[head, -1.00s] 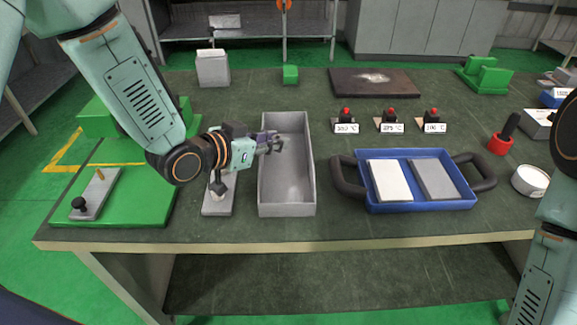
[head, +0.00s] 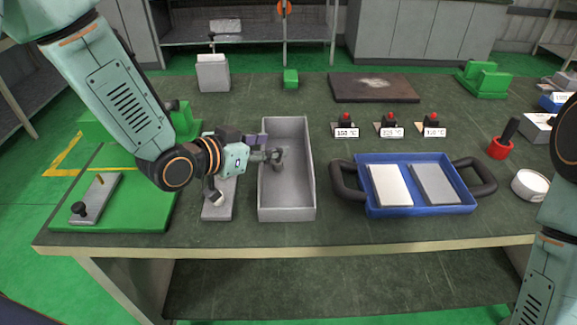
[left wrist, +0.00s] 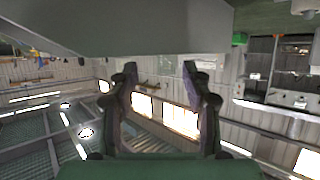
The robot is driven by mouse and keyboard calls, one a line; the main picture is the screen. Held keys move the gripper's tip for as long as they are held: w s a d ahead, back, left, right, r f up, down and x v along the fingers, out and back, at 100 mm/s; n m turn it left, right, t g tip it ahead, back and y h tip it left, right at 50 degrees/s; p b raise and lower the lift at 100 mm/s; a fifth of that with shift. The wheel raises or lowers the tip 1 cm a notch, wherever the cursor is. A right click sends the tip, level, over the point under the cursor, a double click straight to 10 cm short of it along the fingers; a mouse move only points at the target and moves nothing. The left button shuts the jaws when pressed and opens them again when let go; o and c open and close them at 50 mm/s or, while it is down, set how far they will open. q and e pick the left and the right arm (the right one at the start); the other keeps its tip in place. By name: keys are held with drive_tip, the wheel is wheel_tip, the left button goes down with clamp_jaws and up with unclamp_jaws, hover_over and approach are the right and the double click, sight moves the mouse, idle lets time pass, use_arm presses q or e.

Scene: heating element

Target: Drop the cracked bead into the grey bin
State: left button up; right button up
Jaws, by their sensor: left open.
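The grey bin (head: 288,213) is a long open box in the middle of the table. My left gripper (head: 277,157) reaches over its left wall from the left, with the fingertips over the bin's inside. In the left wrist view the two fingers (left wrist: 160,72) are apart with nothing between them. I cannot make out the cracked bead in either view. Part of the bin's inside is hidden behind the gripper. My right gripper is not in view; only part of my right arm shows at the right edge.
A grey plate with a white-tipped fitting (head: 216,198) is left of the bin, below my left wrist. A blue tray (head: 420,208) with two slabs is to the right. Three red-buttoned switches (head: 390,123) stand behind it. A green board (head: 140,212) is at left.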

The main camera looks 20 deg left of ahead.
use_arm(q)
drive_tip(key=v, duration=0.6)
idle(0.3)
drive_tip(key=shift+a+f, duration=0.1)
drive_tip(key=shift+a, duration=0.05)
